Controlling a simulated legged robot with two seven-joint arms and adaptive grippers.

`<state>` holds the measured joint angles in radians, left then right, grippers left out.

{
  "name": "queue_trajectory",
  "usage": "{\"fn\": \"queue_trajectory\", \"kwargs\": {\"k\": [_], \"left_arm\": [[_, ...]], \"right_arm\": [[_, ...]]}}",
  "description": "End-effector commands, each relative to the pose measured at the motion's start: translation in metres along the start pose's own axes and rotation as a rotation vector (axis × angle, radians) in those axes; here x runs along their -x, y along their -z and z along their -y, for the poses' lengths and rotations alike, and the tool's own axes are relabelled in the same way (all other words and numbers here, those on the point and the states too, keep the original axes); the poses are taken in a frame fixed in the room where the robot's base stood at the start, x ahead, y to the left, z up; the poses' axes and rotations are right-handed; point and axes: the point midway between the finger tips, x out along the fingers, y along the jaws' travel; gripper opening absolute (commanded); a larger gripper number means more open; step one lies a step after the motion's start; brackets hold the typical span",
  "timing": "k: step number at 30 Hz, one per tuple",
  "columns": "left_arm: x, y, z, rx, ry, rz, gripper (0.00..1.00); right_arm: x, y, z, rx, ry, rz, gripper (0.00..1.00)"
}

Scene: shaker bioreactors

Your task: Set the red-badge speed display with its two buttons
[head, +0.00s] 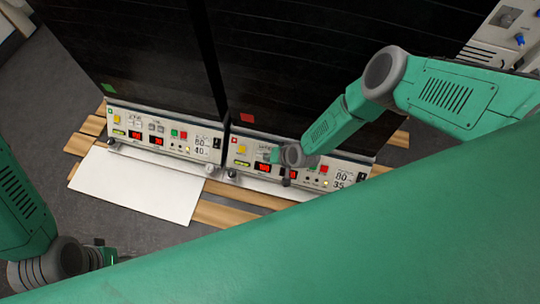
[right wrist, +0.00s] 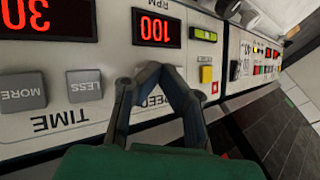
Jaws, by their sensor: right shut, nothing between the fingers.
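The red-badge panel (head: 313,178) is the right one of two white control panels in the head view. Its speed display (right wrist: 156,28) reads 100 in red in the right wrist view, by the RPM label; it also shows in the head view (head: 264,167). My right gripper (right wrist: 160,70) is shut and empty, its fingertips just in front of the panel at the SPEED label, covering the speed buttons. I cannot tell whether it touches. It also shows in the head view (head: 276,156). My left gripper (head: 105,256) is at the lower left, away from the panels, its fingers unclear.
The time display (right wrist: 48,15) reads 30, with grey LESS (right wrist: 84,84) and MORE (right wrist: 22,91) buttons beside the fingers. A yellow button (right wrist: 206,74) is on the other side. The green-badge panel (head: 165,137) adjoins. A white board (head: 135,187) lies in front.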

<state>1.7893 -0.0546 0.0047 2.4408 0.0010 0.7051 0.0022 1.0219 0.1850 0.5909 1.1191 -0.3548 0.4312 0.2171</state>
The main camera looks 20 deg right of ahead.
Motion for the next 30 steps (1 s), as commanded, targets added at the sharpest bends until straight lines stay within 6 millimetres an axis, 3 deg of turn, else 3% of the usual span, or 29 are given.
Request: {"fn": "queue_trajectory", "kwargs": {"k": [15,30], "left_arm": [[0.000,0.000,0.000,0.000,0.000,0.000,0.48],[0.013,0.001,0.000,0.000,0.000,0.000,0.48]], "right_arm": [[-0.002,0.003,-0.001,0.000,0.000,-0.003,0.00],[0.010,-0.006,0.007,0.002,0.000,-0.001,0.00]]}}
